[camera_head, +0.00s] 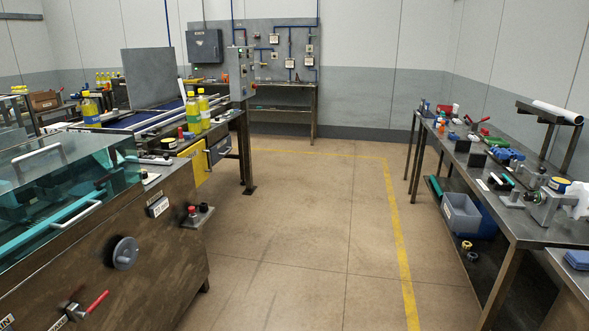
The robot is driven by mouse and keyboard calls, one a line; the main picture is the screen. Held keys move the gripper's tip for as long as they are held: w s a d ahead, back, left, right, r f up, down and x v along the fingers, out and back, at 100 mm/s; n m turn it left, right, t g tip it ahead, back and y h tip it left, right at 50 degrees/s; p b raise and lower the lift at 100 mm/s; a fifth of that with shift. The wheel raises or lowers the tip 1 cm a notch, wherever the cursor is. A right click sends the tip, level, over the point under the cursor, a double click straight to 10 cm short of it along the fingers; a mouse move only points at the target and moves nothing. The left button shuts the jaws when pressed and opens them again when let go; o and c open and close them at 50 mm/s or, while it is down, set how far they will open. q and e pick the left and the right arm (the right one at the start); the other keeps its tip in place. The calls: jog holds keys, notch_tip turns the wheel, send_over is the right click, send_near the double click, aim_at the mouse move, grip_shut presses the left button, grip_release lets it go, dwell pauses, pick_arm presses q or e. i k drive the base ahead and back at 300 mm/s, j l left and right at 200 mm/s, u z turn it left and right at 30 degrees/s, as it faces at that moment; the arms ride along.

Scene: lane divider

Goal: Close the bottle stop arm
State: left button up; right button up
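A conveyor with a blue belt (152,117) stands at the left behind the machine with the clear cover. A dark grey upright panel (150,77) stands over the conveyor. I cannot make out the bottle stop arm for certain at this distance. Neither of my grippers is in view.
A cluttered metal workbench (545,232) lines the right. The concrete floor (310,230) between them is clear, with a yellow line (397,235).

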aim_at(179, 82)
jog(key=i+l, duration=0.1)
jog(key=i, duration=0.75)
jog(key=i+u, duration=0.1)
jog(key=i, duration=0.8)
jog(key=i+u, duration=0.3)
jog(key=i, duration=0.25)
jog(key=i+u, duration=0.35)
jog(key=i, duration=0.25)
jog(key=i+l+u, duration=0.3)
jog(key=i, duration=0.25)
jog(key=i+u, duration=0.15)
jog(key=u, duration=0.3)
jog(key=i+l+u, duration=0.1)
jog(key=u, duration=0.4)
jog(key=i+l+u, duration=0.15)
jog(key=l, duration=0.4)
jog(key=i+l+u, duration=0.2)
jog(key=l, duration=0.35)
jog(key=l+u, duration=0.15)
jog(key=l, duration=0.4)
jog(key=i+l+u, duration=0.2)
jog(key=l, duration=0.35)
jog(key=k, duration=0.1)
